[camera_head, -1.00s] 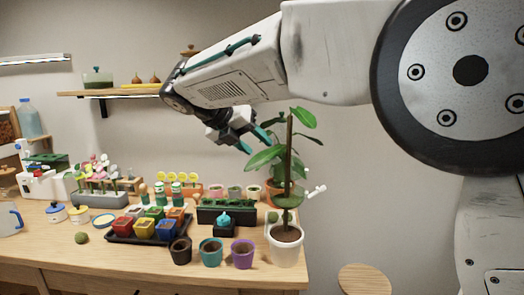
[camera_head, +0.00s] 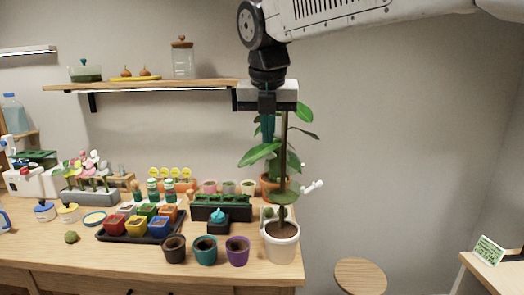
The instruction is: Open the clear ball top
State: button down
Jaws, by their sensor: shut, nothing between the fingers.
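A tall plant stands in a white pot (camera_head: 281,247) at the right end of the bench, with a brown stake or stem (camera_head: 283,160) and green leaves. I cannot clearly make out a clear ball. A small pale rounded shape (camera_head: 268,213) shows at the pot's left rim, and a white piece (camera_head: 313,186) sticks out right of the stem. My gripper (camera_head: 267,138) points down, with teal fingers just left of the stem's upper part. It is shut and empty. Whether it touches the leaves, I cannot tell.
Small pots, including a teal one (camera_head: 205,249) and a purple one (camera_head: 237,250), stand left of the white pot. A black tray (camera_head: 112,235) of coloured pots lies further left. A shelf (camera_head: 150,86) with a glass jar (camera_head: 183,62) hangs behind. A round stool (camera_head: 360,275) is at right.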

aim_at(269, 153)
jog(key=w+f, duration=0.6)
jog(key=f, duration=0.1)
jog(key=shift+w+d+f, duration=0.1)
jog(key=shift+w+d, duration=0.15)
jog(key=shift+w, duration=0.05)
dwell(0.3)
